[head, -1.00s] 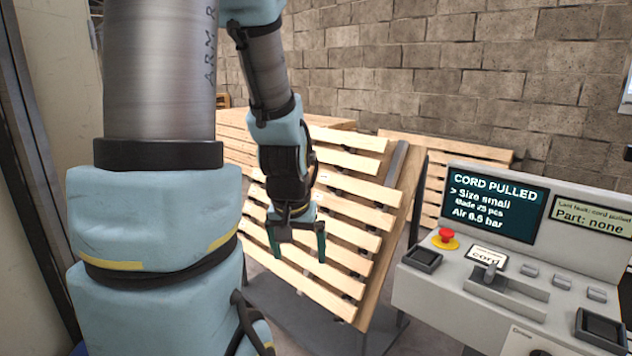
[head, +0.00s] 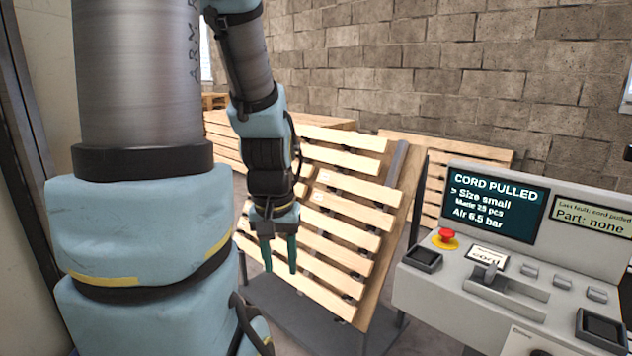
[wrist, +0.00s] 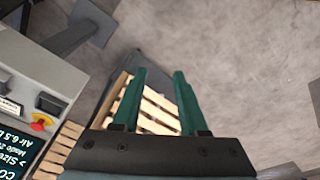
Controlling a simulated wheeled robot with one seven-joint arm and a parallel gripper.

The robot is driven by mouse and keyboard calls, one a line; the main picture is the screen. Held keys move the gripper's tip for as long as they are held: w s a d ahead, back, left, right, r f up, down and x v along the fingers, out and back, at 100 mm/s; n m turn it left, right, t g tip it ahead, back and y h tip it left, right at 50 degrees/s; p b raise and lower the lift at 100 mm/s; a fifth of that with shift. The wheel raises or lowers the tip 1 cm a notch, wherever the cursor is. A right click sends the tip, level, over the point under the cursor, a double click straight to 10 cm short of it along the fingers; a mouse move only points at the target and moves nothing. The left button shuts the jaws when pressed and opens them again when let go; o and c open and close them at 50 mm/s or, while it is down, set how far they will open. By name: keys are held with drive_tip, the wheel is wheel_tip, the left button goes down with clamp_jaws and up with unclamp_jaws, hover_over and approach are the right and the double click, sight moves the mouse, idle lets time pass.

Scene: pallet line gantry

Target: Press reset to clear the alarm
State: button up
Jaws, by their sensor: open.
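The control panel (head: 430,290) stands at the right in the head view. A red mushroom button on a yellow base (head: 446,238) sits at the panel's left. Several small grey buttons (head: 562,281) line the deck; I cannot read which is reset. My gripper (head: 281,270) is open and empty, pointing down before the slatted pallet, well left of the panel. In the wrist view, my gripper's green fingers (wrist: 157,75) are apart, with the red button (wrist: 42,122) at the left.
A wooden slatted pallet (head: 345,190) leans on a dark stand behind my gripper. A lever block (head: 505,288) and a "cord" label (head: 487,257) are on the panel deck. A block wall closes the back.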

clamp_jaws()
idle(1.0)
